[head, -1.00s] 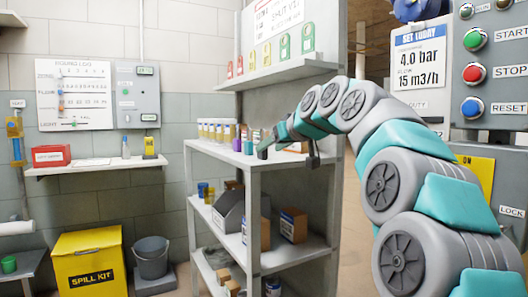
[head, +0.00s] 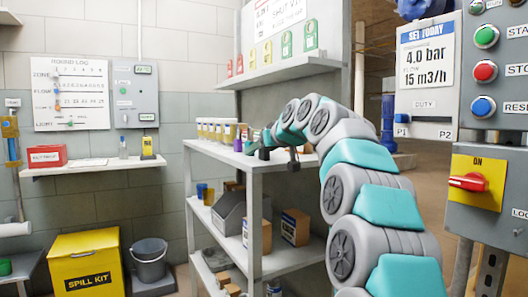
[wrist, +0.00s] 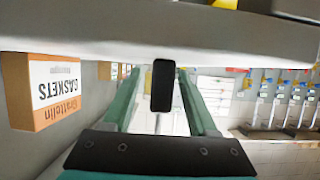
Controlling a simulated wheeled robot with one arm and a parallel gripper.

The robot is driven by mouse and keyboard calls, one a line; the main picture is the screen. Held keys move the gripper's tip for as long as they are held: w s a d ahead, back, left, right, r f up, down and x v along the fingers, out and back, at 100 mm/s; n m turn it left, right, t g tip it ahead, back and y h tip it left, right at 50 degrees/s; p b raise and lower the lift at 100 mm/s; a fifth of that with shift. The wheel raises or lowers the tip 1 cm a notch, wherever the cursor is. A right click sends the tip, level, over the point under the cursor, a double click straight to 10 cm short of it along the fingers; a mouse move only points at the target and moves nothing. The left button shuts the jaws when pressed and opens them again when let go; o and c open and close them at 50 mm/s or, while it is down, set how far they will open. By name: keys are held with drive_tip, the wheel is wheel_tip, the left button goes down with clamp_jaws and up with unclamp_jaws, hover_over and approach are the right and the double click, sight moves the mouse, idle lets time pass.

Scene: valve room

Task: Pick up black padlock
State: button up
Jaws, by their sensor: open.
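The black padlock (wrist: 162,86) shows in the wrist view as a dark, rounded upright block at the pale shelf board. It lies between the two teal fingers of my gripper (wrist: 159,76), with a gap visible on each side. My gripper is open and not closed on it. In the head view my gripper (head: 257,144) reaches down to the top board of the shelf rack. A small dark shape there (head: 264,154) looks like the padlock, partly hidden by the gripper.
A gaskets box (wrist: 57,92) stands beside the gripper in the wrist view. In the head view, a row of yellow-and-white containers (head: 217,131) and a purple item (head: 243,131) stand left of the gripper. An upper shelf (head: 282,73) hangs above the rack (head: 254,210).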

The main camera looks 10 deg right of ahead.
drive_tip(key=shift+w+a+f, duration=0.15)
drive_tip(key=shift+w+f, duration=0.05)
drive_tip(key=shift+w, duration=0.2)
clamp_jaws()
